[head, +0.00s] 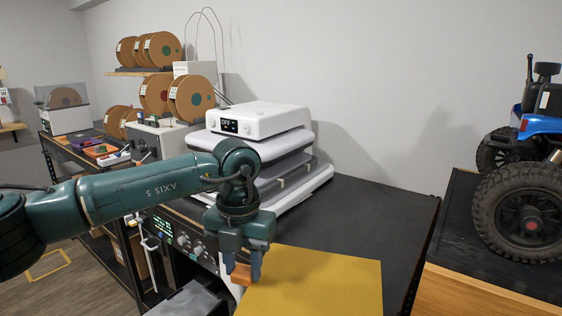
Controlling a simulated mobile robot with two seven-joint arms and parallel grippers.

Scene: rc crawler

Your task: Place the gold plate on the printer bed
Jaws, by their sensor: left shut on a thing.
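The gold plate (325,283) is a flat yellow sheet at the bottom middle of the head view, over the dark bench top; its lower edge is cut off by the frame. My left gripper (242,272) points down at the plate's left edge, with an orange-brown tab between its fingers. It is shut on the plate there. I cannot tell whether the plate touches the bench or hangs above it. I cannot clearly make out the printer bed. My right gripper is not in view.
A white layered machine (265,130) with a display stands behind my left arm. The dark bench (370,210) right of it is clear. A blue crawler (530,200) with large tyres stands on a wood-sided table at right. Filament spools (190,98) fill the back left.

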